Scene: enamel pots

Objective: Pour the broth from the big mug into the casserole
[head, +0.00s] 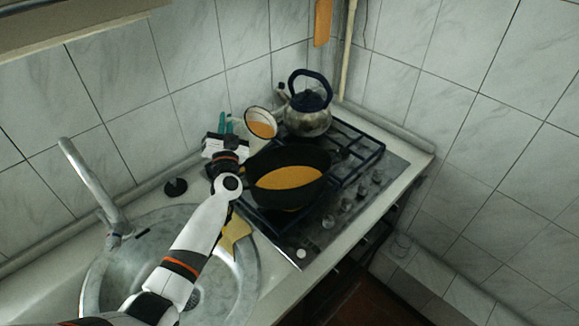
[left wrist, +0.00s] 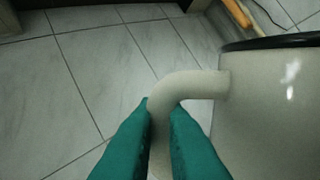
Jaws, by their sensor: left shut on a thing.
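The big mug (head: 251,113) is pale with a dark rim and shows orange broth inside. It is held behind the casserole at its back left and looks tilted. My left gripper (head: 230,123) is shut on the mug's handle; in the left wrist view its teal fingers clasp the curved pale handle (left wrist: 190,84) beside the mug wall (left wrist: 270,110). The casserole (head: 318,158) is a wide dark pot on the stove with an orange surface inside. My left forearm hides part of its left side. I see no stream of broth. My right gripper is out of view.
A steel kettle (head: 308,122) with a dark handle stands on the stove, close right of the mug. The sink (head: 100,270) and tap (head: 88,180) are at left. A black round item (head: 175,187) and a yellow cloth-like thing (head: 236,232) lie by the sink.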

